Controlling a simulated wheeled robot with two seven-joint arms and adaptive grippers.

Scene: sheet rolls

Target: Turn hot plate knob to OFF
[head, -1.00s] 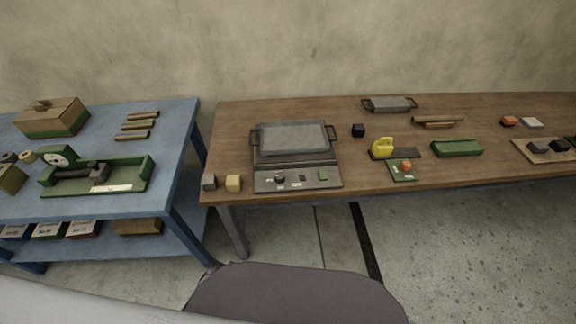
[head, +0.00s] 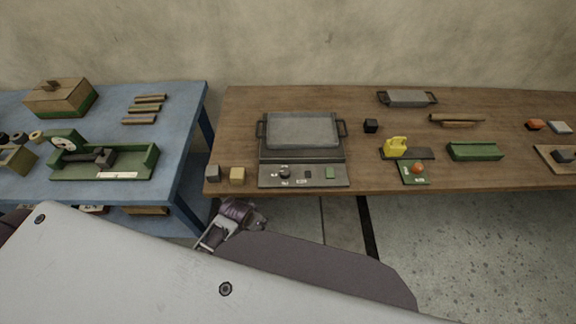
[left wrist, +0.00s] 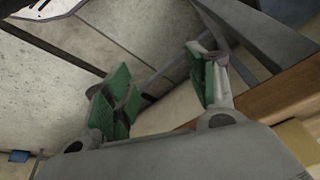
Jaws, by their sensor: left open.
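The hot plate (head: 301,131) stands on the wooden table, with a grey pan-like top with side handles. My right gripper is not in view.
A blue table (head: 180,150) stands left.

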